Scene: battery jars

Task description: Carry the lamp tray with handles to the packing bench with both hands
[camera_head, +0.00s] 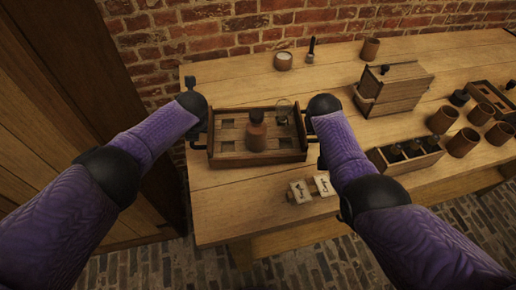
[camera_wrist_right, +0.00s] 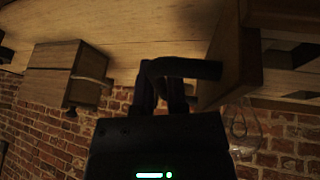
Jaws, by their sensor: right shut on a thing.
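The lamp tray (camera_head: 285,156) is a shallow wooden box with square recesses, at the left part of the wooden bench in the head view. A brown jar with a dark neck (camera_head: 256,137) stands at its middle, and a clear glass bulb (camera_head: 284,113) is at its back right. My right gripper (camera_head: 311,124) is shut on the tray's dark right handle (camera_wrist_right: 190,68). My left gripper (camera_head: 202,136) is at the tray's left handle (camera_head: 197,146); its fingers are too dark to tell their state. I cannot tell whether the tray touches the bench top.
The wooden bench (camera_head: 225,205) carries two marked cards (camera_head: 311,188) in front of the tray. A wooden box (camera_head: 396,88), a rack of dark bottles (camera_head: 405,156) and several brown cups (camera_head: 463,142) stand right. A brick wall is behind; a wooden cabinet (camera_head: 45,120) is left.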

